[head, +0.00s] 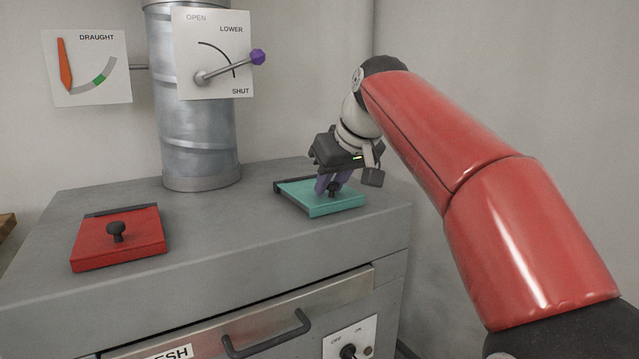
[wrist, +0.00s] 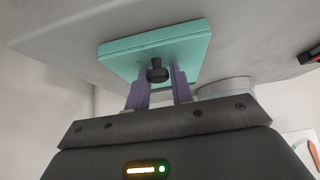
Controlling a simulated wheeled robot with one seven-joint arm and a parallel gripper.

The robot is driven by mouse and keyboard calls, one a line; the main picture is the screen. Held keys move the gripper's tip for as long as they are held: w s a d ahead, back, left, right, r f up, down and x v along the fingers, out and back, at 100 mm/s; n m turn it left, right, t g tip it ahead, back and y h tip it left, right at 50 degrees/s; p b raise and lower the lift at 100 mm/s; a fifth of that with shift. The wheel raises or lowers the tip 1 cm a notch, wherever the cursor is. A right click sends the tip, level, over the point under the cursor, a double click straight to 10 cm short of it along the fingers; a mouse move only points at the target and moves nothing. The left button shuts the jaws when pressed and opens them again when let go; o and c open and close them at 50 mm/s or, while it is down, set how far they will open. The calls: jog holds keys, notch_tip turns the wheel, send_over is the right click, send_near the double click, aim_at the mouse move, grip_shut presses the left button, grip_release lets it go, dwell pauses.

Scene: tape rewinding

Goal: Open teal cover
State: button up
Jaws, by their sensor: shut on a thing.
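The teal cover (head: 297,193) is a flat square plate on the right part of the grey top, with a dark strip along its back left edge. It looks shut, lying flat. Its black knob (head: 334,190) stands in the middle of the plate. My gripper (head: 328,187) comes down from above, with its purple fingers on either side of the knob. In the wrist view, the teal cover (wrist: 120,55) is beyond the fingers, and my gripper (wrist: 161,78) is shut on the black knob (wrist: 156,72). The fingers partly hide the cover.
A red cover (head: 125,247) with a black knob lies at the left of the grey top (head: 225,220). A metal pipe (head: 195,140) rises at the back, with a lever plate (head: 215,55) and a draught gauge (head: 87,67). A drawer handle (head: 265,340) projects in front.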

jog(key=shift+w+g+p, duration=0.2)
jog(key=shift+g+p, duration=0.1)
jog(key=shift+p, duration=0.95)
jog(key=shift+w+a+h, duration=0.1)
jog(key=shift+w+h, duration=0.1)
jog(key=shift+h, duration=0.1)
jog(key=shift+w+r+g, duration=0.1)
jog(key=shift+r+g, duration=0.3)
jog(key=shift+c, duration=0.2)
jog(key=o, duration=0.8)
jog(key=shift+r, duration=0.1)
